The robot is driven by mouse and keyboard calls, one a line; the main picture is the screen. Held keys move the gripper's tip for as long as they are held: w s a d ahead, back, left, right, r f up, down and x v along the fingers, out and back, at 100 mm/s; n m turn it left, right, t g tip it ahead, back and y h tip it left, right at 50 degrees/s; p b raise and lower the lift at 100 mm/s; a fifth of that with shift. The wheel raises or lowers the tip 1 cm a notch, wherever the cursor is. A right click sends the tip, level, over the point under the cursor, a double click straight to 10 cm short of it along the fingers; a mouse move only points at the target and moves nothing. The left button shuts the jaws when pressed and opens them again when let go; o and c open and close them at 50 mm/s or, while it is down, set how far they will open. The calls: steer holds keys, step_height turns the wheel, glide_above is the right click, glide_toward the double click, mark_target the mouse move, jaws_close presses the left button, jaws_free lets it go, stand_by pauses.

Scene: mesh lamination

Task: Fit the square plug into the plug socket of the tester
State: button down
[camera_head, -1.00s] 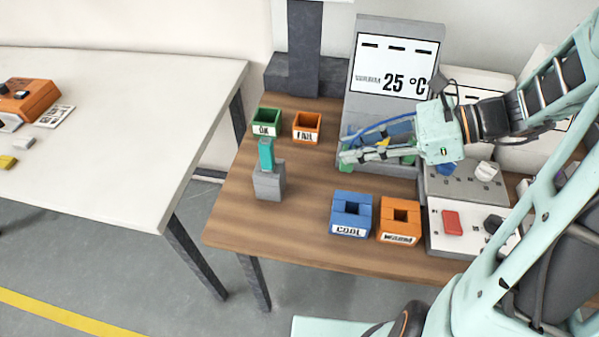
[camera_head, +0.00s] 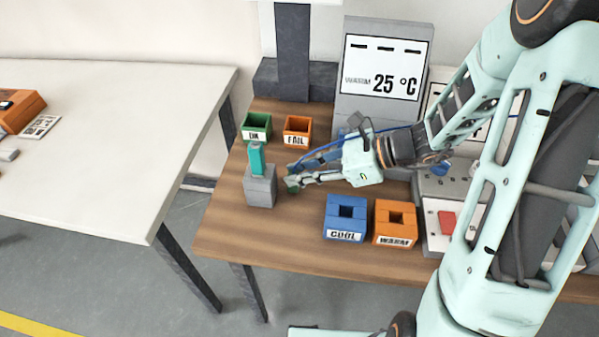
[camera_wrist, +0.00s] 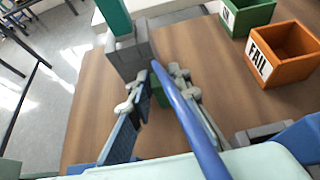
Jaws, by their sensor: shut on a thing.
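My gripper (camera_head: 292,180) is shut on a small dark green piece at its fingertips. In the wrist view, this green piece (camera_wrist: 159,93) is mostly hidden by the fingers and a blue cable (camera_wrist: 188,112). I cannot tell its shape or whether it is the square plug. My gripper is just right of a grey block (camera_head: 260,190) with an upright teal piece (camera_head: 257,159) in its top. In the wrist view the grey block (camera_wrist: 130,57) is just beyond the fingertips. The grey unit with the 25 °C display (camera_head: 383,66) stands behind; its lower part is hidden by my arm. No plug socket is clearly visible.
A green OK bin (camera_head: 256,122) and an orange FAIL bin (camera_head: 297,126) stand behind the grey block. Blue COOL (camera_head: 345,235) and orange WARM (camera_head: 395,240) blocks stand at the front. A panel with a red button (camera_head: 447,222) is at right. Bare wood lies left of COOL.

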steer(key=shift+f, duration=0.2)
steer(key=c, duration=1.8)
jaws_free()
steer(key=shift+r, duration=0.1)
